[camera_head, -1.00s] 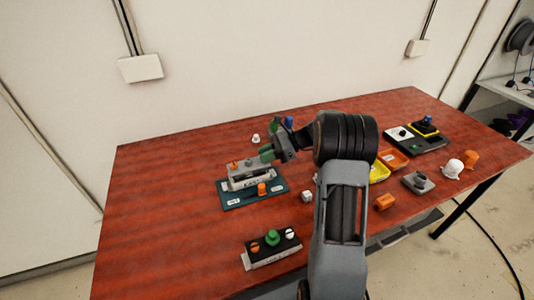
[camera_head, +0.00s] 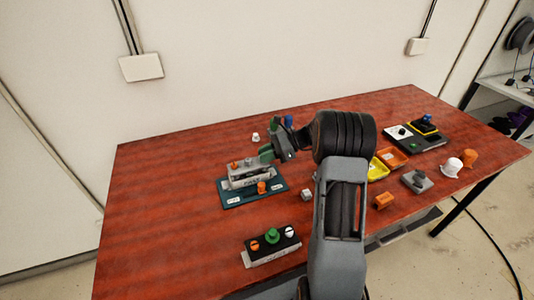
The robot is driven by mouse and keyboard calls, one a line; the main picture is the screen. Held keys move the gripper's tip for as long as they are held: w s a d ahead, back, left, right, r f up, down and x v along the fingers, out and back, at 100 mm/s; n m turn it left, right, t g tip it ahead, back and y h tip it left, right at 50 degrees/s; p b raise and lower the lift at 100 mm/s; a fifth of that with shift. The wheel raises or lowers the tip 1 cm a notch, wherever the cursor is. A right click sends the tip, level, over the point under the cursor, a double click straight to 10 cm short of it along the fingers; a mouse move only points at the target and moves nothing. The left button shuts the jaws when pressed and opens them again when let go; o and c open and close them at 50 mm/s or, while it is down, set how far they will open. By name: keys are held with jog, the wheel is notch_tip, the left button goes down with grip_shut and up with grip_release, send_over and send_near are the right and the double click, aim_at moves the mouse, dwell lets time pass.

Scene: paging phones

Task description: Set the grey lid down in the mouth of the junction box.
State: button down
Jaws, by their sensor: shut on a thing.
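My gripper (camera_head: 266,153), with green fingertips, is at the right end of the pale grey box on the teal mat (camera_head: 226,203). It is shut on a small piece that I take to be the grey lid, which is hardly visible at this size. The junction box (camera_head: 250,182) seems to be this grey, labelled box, with an orange knob on its top left. The fingertips are just over its top. The mouth is hidden, and I cannot tell whether the lid touches it.
A dark box with green, orange and white knobs (camera_head: 272,248) stands at the front. Green and blue items stand behind my gripper. Yellow and orange trays (camera_head: 392,158), a grey block with a knob (camera_head: 417,181) and loose caps lie right. The table's left side is clear.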

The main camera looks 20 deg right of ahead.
jog(key=shift+f, duration=0.2)
jog(key=shift+f, duration=0.35)
jog(key=shift+f, duration=0.65)
dwell(1.4)
jog(key=c, duration=0.9)
grip_release()
jog(key=shift+o, duration=0.4)
jog(key=shift+o, duration=1.1)
jog(key=shift+r, duration=0.15)
